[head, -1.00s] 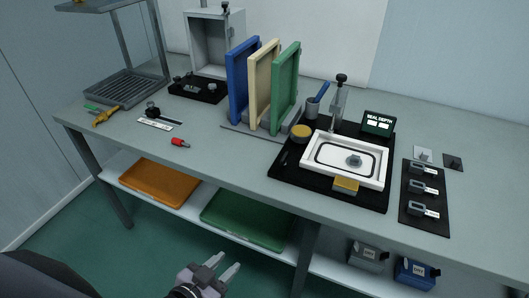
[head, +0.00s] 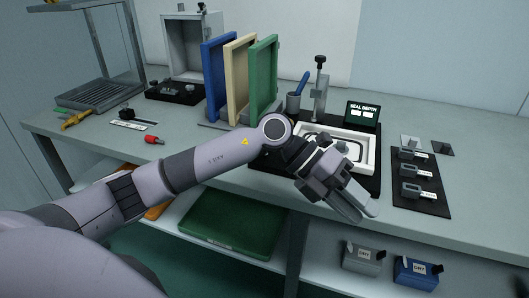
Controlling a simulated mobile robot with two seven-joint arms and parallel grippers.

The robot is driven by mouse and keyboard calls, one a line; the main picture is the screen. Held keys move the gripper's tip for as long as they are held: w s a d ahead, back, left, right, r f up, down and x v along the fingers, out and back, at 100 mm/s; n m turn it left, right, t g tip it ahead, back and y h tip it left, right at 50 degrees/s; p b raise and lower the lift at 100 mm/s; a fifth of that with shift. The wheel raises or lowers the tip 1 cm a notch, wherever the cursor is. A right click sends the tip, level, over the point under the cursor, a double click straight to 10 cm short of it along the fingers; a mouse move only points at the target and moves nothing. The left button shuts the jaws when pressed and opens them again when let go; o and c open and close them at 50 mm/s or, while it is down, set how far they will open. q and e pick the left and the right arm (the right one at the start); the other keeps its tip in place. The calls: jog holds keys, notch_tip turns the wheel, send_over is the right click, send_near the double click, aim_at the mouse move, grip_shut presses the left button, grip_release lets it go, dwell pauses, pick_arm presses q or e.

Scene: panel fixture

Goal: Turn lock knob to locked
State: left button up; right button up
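My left gripper (head: 366,211) hangs in front of the white-framed tray (head: 370,152) on the black base. Its two fingers point down and right, a little apart, with nothing seen between them. My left arm and hand cover the tray's front and left parts, and the grey knob in it is hidden. No part in view is readably marked as the lock knob. A small black knob (head: 126,111) stands by a white label strip at the left. Several labelled grey parts (head: 411,172) sit on a black plate at the right. My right gripper is not in view.
Blue, cream and green panels (head: 263,75) stand upright in a rack. A SEAL DEPTH display (head: 363,114) and an upright post (head: 319,88) stand behind the tray. A green bin (head: 235,222) and two small boxes (head: 415,270) are on the lower shelf.

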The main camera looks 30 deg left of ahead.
pick_arm(q)
jog(key=w+a+t+y+b, duration=0.1)
jog(key=w+a+y, duration=0.1)
jog(key=a, duration=0.2)
jog(key=w+a+y+b, duration=0.1)
jog(key=a+y, duration=0.2)
jog(key=a, duration=0.1)
jog(key=w+a+t+y, duration=0.1)
jog(key=w+a+y, duration=0.1)
jog(key=a, duration=0.3)
jog(key=shift+w+r+n+t+b, duration=0.1)
jog(key=shift+w+n+t+b, duration=0.2)
jog(key=shift+w+n+b, duration=0.1)
jog(key=w+a+r+n+t+y+b, duration=0.1)
jog(key=a+r+n+y, duration=0.15)
jog(key=a, duration=0.35)
jog(key=a+r+n+y+b, duration=0.1)
jog(key=a+r+y, duration=0.15)
jog(key=a, duration=0.35)
jog(key=shift+m+y, duration=0.25)
jog(key=shift+y, duration=0.15)
jog(key=x, duration=0.6)
jog(key=shift+w+d+r, duration=0.1)
jog(key=shift+w+f+b, duration=0.2)
jog(key=shift+f+b, duration=0.1)
jog(key=shift+f, duration=0.15)
jog(key=shift+c, duration=0.3)
grip_shut()
